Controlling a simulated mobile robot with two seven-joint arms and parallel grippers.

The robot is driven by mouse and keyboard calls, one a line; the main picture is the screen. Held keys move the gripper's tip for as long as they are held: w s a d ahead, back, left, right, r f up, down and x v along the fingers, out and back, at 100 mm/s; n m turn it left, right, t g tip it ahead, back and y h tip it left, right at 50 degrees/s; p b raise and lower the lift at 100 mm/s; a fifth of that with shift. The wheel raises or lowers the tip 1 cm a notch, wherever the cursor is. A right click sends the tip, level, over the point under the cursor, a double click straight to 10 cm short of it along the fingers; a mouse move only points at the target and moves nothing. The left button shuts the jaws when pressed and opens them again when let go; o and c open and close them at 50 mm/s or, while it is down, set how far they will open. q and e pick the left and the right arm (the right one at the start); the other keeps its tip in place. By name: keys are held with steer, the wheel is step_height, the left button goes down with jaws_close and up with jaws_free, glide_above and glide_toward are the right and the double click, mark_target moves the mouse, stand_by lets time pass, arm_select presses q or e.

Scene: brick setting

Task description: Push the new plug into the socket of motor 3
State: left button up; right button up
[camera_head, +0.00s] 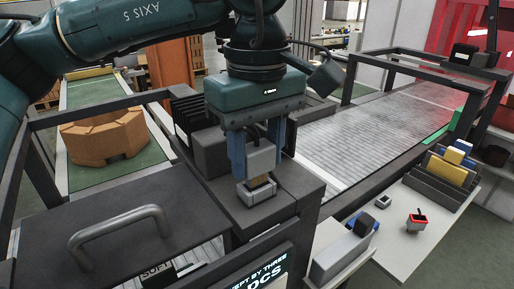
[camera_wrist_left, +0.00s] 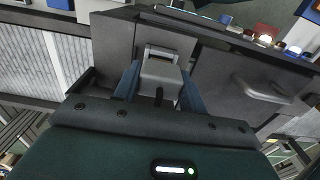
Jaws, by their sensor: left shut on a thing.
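My left gripper (camera_head: 252,172) points down, its blue fingers shut on the grey new plug (camera_head: 262,158). In the left wrist view the plug (camera_wrist_left: 160,80) sits between the fingers of the gripper (camera_wrist_left: 160,88), with a short black piece on its near side. Directly below the plug is a light grey socket (camera_head: 258,195) with a tan part at its top, on a dark housing. The socket also shows in the left wrist view (camera_wrist_left: 161,52). I cannot tell how far the plug is in it. The motor number is not readable.
A dark finned block (camera_head: 190,112) stands close left of the gripper. A dark cover with a handle (camera_head: 120,235) lies front left. A conveyor (camera_head: 375,125) runs behind right. A white side table (camera_head: 420,240) holds a red-and-grey part (camera_head: 416,222) and a rack (camera_head: 440,180).

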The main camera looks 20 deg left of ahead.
mark_target(257, 146)
arm_select(q)
steer(key=shift+f+b, duration=0.85)
steer(key=shift+f, duration=0.25)
steer(key=o, duration=1)
steer(key=shift+o, duration=2.3)
steer(key=shift+r, duration=0.1)
steer(key=shift+r+p, duration=1.7)
steer(key=shift+r, duration=0.5)
steer(key=shift+r+p, duration=0.55)
steer(key=shift+r, duration=0.25)
